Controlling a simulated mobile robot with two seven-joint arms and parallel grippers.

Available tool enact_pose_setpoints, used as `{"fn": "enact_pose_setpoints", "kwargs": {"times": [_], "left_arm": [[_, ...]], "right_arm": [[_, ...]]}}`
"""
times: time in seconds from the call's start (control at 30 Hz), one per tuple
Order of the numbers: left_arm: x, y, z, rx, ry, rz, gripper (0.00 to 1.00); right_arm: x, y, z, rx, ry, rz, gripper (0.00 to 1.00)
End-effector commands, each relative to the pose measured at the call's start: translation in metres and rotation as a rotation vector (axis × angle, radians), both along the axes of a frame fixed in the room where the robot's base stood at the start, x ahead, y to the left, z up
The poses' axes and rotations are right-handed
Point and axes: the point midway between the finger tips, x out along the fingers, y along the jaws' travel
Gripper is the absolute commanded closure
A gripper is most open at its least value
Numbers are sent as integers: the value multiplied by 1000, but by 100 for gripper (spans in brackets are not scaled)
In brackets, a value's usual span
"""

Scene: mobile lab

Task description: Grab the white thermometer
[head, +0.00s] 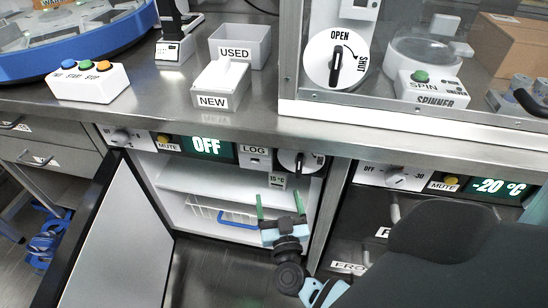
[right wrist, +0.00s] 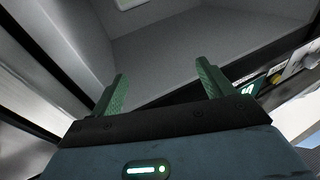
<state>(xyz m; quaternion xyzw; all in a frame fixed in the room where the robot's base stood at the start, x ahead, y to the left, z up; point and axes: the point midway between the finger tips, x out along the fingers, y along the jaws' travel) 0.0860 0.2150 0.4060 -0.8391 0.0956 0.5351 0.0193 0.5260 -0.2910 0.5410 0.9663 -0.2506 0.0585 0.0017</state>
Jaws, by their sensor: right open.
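A small white tag-like device reading "15 °C" (head: 277,181), seemingly the white thermometer, shows in the head view in the upper right of an open fridge compartment. My right gripper (head: 279,205) is at the compartment's opening, just below the device in the picture, with its green fingers pointing up. It is open and empty; the right wrist view shows the two fingers (right wrist: 160,85) apart with nothing between them. I cannot tell how far the fingers are from the device in depth. My left gripper is not in view.
The fridge door (head: 120,235) stands open at left. A wire basket (head: 200,210) with a blue edge sits inside. The control strip with a dial (head: 300,162) and the steel counter (head: 150,112) overhang the opening. A closed freezer unit (head: 350,225) is at right.

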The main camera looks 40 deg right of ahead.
Motion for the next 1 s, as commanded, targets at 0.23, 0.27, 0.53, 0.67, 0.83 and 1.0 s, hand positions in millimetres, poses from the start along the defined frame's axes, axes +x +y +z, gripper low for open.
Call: {"fn": "enact_pose_setpoints", "kwargs": {"times": [0.23, 0.27, 0.53, 0.67, 0.83, 1.0], "left_arm": [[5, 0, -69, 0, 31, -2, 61], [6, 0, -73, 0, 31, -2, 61], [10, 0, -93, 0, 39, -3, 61], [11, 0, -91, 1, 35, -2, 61], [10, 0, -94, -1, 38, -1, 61], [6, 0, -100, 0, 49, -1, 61]], "right_arm": [[53, -32, -61, 29, 41, -274, 20], [57, -34, -66, 32, 50, -297, 20], [75, -43, -82, 55, 104, -406, 20], [76, -44, -81, 56, 106, -411, 20], [81, -51, -81, 55, 104, -410, 20], [91, -63, -82, 55, 105, -410, 20]]}}
